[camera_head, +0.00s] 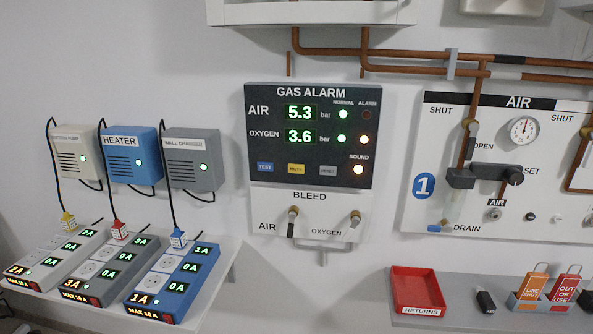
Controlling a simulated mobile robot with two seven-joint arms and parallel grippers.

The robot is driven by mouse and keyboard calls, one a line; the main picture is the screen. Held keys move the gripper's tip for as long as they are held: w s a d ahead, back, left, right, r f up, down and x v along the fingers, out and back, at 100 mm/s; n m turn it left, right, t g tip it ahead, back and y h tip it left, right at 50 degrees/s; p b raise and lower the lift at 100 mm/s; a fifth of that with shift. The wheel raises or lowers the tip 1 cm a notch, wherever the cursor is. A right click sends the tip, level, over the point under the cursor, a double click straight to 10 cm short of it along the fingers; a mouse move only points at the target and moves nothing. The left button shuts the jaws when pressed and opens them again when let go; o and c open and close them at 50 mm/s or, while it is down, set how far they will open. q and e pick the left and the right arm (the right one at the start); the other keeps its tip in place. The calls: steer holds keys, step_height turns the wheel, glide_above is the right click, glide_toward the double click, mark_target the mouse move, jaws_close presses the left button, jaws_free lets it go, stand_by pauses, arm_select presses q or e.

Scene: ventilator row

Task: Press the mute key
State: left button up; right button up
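The dark gas alarm panel (262,108) hangs on the wall in the middle of the head view. Its yellow mute key (296,169) sits in the bottom row, between the blue test key (265,167) and the grey reset key (328,171). Air reads 5.3 bar and oxygen 3.6 bar. Both green normal lights are lit. The oxygen alarm light (364,139) and the sound light (358,169) glow; the air alarm light (366,115) is dark. Neither of my grippers is in view, and nothing covers the keys.
A bleed panel (316,233) with two valves is below. Power strips on a shelf (209,291) and three wall boxes (131,155) are left. The air valve board (450,113) is right, above a shelf with a red returns tray (417,268).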

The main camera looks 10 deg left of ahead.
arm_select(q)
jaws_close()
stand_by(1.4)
